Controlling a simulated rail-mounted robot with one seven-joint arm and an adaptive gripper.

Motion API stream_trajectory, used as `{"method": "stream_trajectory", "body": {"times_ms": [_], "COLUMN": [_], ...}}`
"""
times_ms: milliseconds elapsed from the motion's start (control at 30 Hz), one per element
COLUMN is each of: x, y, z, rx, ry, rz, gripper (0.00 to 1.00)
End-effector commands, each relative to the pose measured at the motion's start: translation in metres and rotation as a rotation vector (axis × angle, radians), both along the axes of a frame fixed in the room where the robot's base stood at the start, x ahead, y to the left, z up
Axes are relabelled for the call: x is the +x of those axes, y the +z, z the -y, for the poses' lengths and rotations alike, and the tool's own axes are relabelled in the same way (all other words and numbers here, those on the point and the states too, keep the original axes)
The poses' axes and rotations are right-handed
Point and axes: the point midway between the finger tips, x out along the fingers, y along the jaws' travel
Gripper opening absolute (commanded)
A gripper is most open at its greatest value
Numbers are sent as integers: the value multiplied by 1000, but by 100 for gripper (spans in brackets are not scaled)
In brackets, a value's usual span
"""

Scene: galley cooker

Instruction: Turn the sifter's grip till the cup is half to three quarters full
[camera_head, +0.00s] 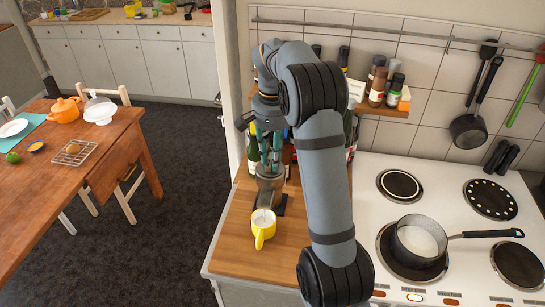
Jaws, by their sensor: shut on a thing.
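A grey metal sifter (269,186) stands over the wooden worktop left of the cooker, with a dark base part showing at its lower right. A yellow cup (264,232) is just below and in front of it, upright, with its handle toward the front. Something pale shows inside the cup, but the fill level is too small to tell. My gripper (268,152) points down at the top of the sifter and is shut on its grip. The grip itself is mostly hidden by the fingers.
The white cooker (450,194) is to the right, with a saucepan (420,240) on its front-left plate. Bottles (252,150) stand behind the sifter. The worktop (240,262) in front of the cup is clear. A wooden table (100,170) stands at the left.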

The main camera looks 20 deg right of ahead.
Motion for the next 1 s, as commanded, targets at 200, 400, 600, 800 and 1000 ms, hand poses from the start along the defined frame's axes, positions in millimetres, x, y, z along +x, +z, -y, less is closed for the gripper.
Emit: {"method": "stream_trajectory", "body": {"times_ms": [200, 400, 600, 800, 1000], "x": [1, 1, 0, 0, 0], "y": [1, 1, 1, 0, 0], "z": [0, 0, 0, 0, 0], "rx": [-1, -1, 0, 0, 0], "ry": [-12, -11, -11, -11, -11], "rz": [3, 3, 2, 1, 1], "gripper": [0, 0, 33, 45, 45]}}
